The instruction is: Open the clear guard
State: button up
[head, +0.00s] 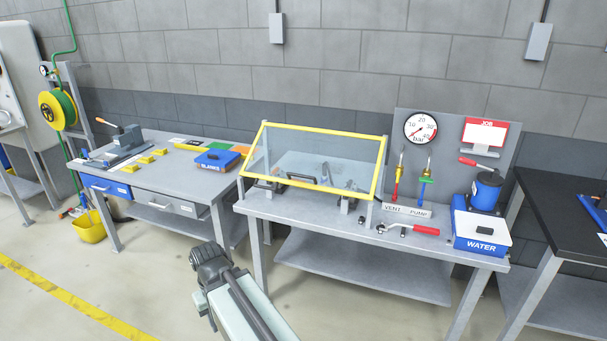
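The clear guard (340,148) is a see-through panel in a yellow frame. It stands on the grey bench in the middle of the head view and slopes over a metal fixture. A dark handle (302,178) shows at its lower front. The guard looks closed down over the fixture, whose details are blurred through the panel. My arm rises from the bottom of the view, with its dark end (210,262) in front of and below the bench, apart from the guard. The fingers cannot be made out.
The guard's bench (260,210) also holds a red-handled wrench (412,229), a gauge (420,128) on a panel, and a blue water box (478,238). A left bench (150,183) carries a blue case (217,159). A yellow bucket (90,228) stands on the floor. The floor before the benches is clear.

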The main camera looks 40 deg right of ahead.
aim_at(382, 139)
jog(key=i, duration=0.85)
jog(key=u, duration=0.05)
